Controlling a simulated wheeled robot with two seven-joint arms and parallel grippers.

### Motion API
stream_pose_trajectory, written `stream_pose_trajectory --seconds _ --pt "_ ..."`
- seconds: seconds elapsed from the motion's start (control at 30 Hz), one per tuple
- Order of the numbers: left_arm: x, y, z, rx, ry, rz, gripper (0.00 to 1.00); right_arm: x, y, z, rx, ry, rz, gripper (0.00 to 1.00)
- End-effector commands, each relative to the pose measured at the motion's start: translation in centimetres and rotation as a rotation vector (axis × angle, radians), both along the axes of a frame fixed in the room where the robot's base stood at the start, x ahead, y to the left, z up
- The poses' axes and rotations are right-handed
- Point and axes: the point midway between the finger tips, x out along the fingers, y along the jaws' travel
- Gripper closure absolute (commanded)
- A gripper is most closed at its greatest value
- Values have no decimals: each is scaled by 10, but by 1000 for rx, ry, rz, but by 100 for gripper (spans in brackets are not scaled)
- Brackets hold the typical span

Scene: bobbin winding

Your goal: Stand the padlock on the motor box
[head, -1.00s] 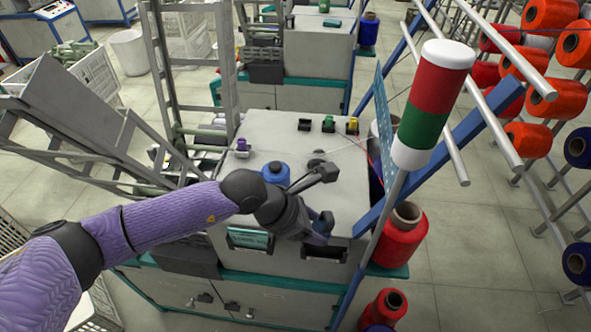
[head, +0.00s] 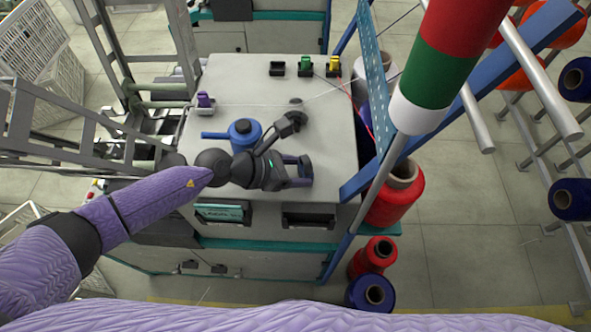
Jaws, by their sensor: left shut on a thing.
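The motor box (head: 262,88) is the pale grey cabinet in the middle of the head view, with a flat top. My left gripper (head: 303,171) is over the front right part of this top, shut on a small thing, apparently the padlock. The fingers and wrist mostly hide it, and I cannot make out its shape or whether it touches the top. My right gripper is not in view.
A red-green-white signal column (head: 440,70) and blue frame stand at right.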

Motion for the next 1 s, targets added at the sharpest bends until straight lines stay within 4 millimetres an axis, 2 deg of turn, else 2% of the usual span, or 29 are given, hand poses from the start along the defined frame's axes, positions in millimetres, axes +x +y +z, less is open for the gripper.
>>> stream_pose_trajectory --seconds 0.17,0.2,0.33,0.63,1.0 --pt "0 0 -1 0 0 0 100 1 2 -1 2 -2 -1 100" --pt "0 0 -1 1 0 0 33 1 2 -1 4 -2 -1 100" --pt "0 0 0 1 0 0 6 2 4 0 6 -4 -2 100" --pt "0 0 3 1 0 0 4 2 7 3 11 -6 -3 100" --pt "-22 54 40 2 0 1 4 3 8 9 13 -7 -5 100"
